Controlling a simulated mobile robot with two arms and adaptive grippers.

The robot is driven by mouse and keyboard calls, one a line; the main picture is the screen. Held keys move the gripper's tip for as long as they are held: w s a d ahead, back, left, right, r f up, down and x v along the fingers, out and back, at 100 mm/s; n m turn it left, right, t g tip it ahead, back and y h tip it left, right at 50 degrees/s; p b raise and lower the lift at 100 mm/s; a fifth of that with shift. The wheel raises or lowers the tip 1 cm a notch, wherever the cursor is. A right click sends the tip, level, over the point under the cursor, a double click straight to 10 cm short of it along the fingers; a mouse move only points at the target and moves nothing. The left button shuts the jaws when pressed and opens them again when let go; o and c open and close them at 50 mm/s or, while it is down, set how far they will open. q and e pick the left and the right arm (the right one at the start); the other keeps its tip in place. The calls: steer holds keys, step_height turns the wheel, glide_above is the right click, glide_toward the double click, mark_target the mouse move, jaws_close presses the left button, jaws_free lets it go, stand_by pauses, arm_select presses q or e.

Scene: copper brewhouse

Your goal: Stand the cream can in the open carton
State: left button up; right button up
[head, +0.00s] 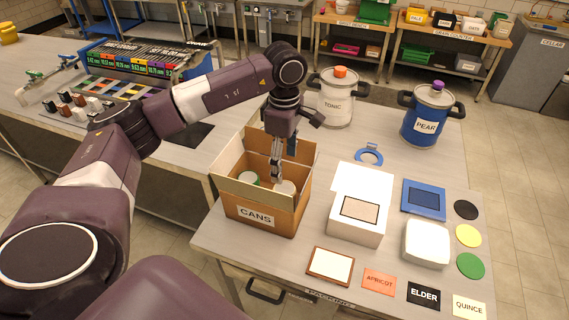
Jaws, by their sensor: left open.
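The open carton (257,215), labelled CANS, stands on the near left of the packing table with its flaps up. My left gripper (277,176) points down into it, its fingers open. A cream can (286,187) is in the carton's right part, right at the fingertips; it looks upright, but its lower part is hidden by the carton wall. I cannot tell whether the fingers touch it. Another pale-topped can (249,178) with a green edge is in the left part. My right gripper is not in view.
A white open box (357,226) stands right of the carton. Behind are a white TONIC pot (336,104) and a blue PEAR pot (424,125). A white block (426,244), coloured discs and label cards, such as ELDER (423,296), lie at the right and front.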

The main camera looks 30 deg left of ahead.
arm_select(q)
step_height(320, 180, up, 7)
steer(key=p, duration=0.3)
steer(key=shift+p, duration=0.4)
steer(key=shift+f, duration=0.1)
